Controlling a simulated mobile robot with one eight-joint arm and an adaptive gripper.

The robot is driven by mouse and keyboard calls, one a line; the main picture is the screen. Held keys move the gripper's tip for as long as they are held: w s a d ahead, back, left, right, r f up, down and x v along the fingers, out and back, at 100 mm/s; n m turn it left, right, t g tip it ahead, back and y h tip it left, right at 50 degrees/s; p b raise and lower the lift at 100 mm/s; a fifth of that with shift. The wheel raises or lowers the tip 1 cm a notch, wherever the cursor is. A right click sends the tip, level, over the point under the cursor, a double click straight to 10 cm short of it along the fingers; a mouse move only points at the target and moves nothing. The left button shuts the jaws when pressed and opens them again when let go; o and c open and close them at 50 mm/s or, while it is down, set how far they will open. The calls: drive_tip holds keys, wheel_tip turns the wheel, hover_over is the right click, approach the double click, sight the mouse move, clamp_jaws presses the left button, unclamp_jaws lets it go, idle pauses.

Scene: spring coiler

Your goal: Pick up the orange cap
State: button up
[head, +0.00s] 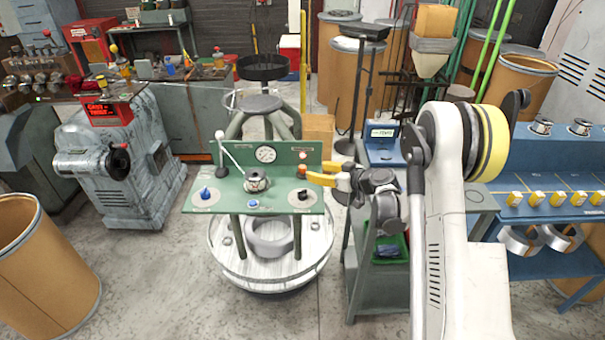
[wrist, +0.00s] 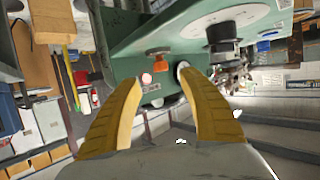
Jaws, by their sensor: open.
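My gripper (head: 316,173) has yellow fingers and is at the panel's right edge, just right of the cap. In the wrist view my gripper (wrist: 160,73) is open and empty, and the orange cap (wrist: 158,54) shows beyond the fingertips, roughly between them. A pale pinkish ball (wrist: 147,78) shows near the left fingertip. I cannot tell whether a finger touches anything.
The panel carries a gauge (head: 265,154), a lever (head: 230,150), a blue knob (head: 205,192) and a black knob (head: 302,194). A round white base (head: 235,262) stands under it. A blue bench (head: 555,195) is at right. A brown drum (head: 45,270) is at left, with clear floor between.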

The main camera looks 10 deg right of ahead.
sight(304, 168)
drive_tip(key=b+x, duration=0.2)
drive_tip(key=x, duration=0.6)
drive_tip(key=shift+a+r+b, duration=0.1)
drive_tip(key=shift+a+b, duration=0.05)
drive_tip(key=shift+b, duration=0.25)
drive_tip(key=shift+r, duration=0.1)
drive_tip(key=shift+c, duration=0.7)
clamp_jaws()
